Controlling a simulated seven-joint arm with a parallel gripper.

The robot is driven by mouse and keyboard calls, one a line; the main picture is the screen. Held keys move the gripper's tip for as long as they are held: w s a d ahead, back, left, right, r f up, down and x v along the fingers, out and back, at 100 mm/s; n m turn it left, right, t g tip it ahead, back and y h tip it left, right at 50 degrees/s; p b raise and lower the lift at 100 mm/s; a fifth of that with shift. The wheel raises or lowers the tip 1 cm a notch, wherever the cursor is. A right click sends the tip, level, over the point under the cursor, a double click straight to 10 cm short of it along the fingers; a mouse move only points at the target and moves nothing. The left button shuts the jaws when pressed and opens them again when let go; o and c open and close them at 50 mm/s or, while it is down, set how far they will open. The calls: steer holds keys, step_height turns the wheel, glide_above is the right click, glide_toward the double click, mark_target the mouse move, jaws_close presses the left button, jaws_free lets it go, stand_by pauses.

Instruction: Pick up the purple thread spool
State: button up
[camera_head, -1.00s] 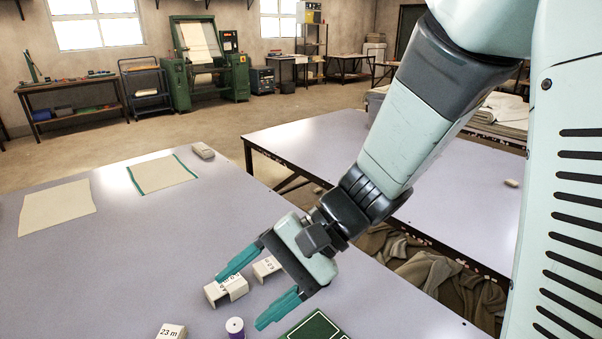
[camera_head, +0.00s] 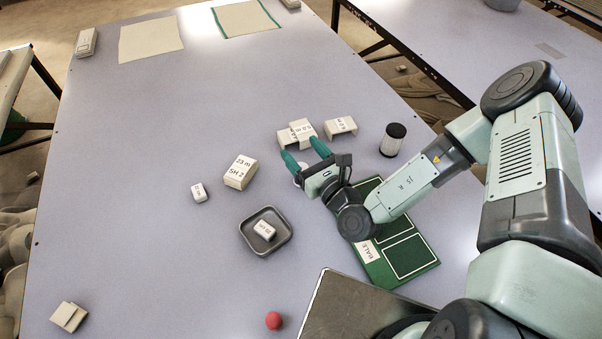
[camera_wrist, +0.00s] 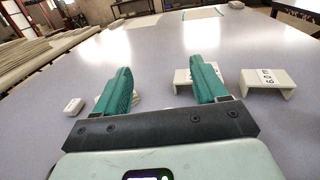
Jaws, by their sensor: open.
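The purple of the thread spool does not show in the current frames. A pale round edge (camera_head: 298,181), which may be the spool's top, shows beside my gripper in the head view, mostly hidden by it. My gripper (camera_head: 303,149) is open above the table, its teal fingers pointing toward the white bracket-like blocks. In the wrist view, the open fingers of my gripper (camera_wrist: 161,68) have nothing visible between them except bare table. I cannot tell the gripper's exact height above the spool.
White labelled blocks (camera_head: 340,126) stand beyond the fingers. A dark-topped cylinder (camera_head: 392,146) is to the right. A green board (camera_head: 415,258) lies beside my arm. A labelled box (camera_head: 239,177), a grey tray (camera_head: 250,243) and a red ball (camera_head: 273,320) are left and nearer. The table's left is mostly clear.

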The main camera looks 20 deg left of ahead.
step_height(320, 180, down, 7)
steer(key=shift+r, duration=0.1)
steer(key=shift+w+a+f, duration=0.25)
steer(key=shift+w+a, duration=0.3)
steer(key=shift+a, duration=0.25)
steer(key=shift+w+a, duration=0.3)
steer(key=shift+a, duration=0.1)
steer(key=c, duration=1.1)
